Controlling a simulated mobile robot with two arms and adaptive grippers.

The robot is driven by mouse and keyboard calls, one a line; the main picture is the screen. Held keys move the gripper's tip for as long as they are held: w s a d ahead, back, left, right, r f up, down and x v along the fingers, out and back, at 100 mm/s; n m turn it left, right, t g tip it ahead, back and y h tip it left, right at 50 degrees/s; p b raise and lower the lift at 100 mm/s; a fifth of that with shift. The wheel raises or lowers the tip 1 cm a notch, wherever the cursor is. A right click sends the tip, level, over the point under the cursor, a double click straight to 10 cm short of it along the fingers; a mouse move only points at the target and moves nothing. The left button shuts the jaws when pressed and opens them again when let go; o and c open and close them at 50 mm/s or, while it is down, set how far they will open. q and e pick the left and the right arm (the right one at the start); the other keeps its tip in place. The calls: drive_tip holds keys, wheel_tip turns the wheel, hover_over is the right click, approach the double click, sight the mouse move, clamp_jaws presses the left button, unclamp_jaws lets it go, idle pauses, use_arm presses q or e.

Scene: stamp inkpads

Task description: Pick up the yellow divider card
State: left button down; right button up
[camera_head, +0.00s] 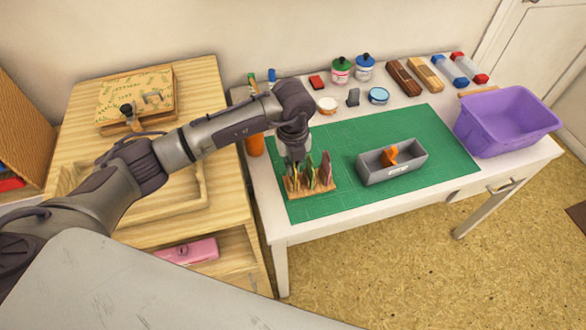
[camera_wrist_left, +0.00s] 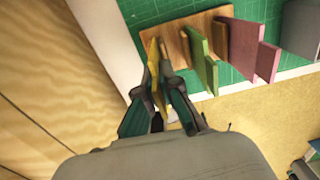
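The yellow divider card (camera_wrist_left: 155,66) stands on edge at the left end of the wooden rack (camera_wrist_left: 179,36), between my left gripper's fingertips. My left gripper (camera_wrist_left: 160,75) has its fingers drawn close together on the card's two faces. In the head view the left gripper (camera_head: 297,160) points down over the rack (camera_head: 308,190), where it hides part of the cards. A green card (camera_wrist_left: 202,62) and pink cards (camera_wrist_left: 243,45) stand farther along the rack. The lower end of the yellow card is at the rack. My right gripper is not in view.
A grey box (camera_head: 393,172) with an orange item (camera_head: 389,155) stands right of the rack on the green mat (camera_head: 440,140). A purple bin (camera_head: 508,122) is at the table's right end. Jars and stamps line the back. Bare mat lies around the grey box.

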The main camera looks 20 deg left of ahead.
use_arm(q)
wheel_tip(320, 180, up, 3)
drive_tip(key=shift+w+f+b, duration=0.1)
drive_tip(key=shift+f+b, duration=0.05)
drive_tip(key=shift+b, duration=0.2)
drive_tip(key=s+d+r+b, duration=0.1)
drive_tip(key=s+d+r, duration=0.6)
drive_tip(key=d, duration=0.2)
drive_tip(key=shift+d+b, duration=0.2)
drive_tip(key=shift+b, duration=0.2)
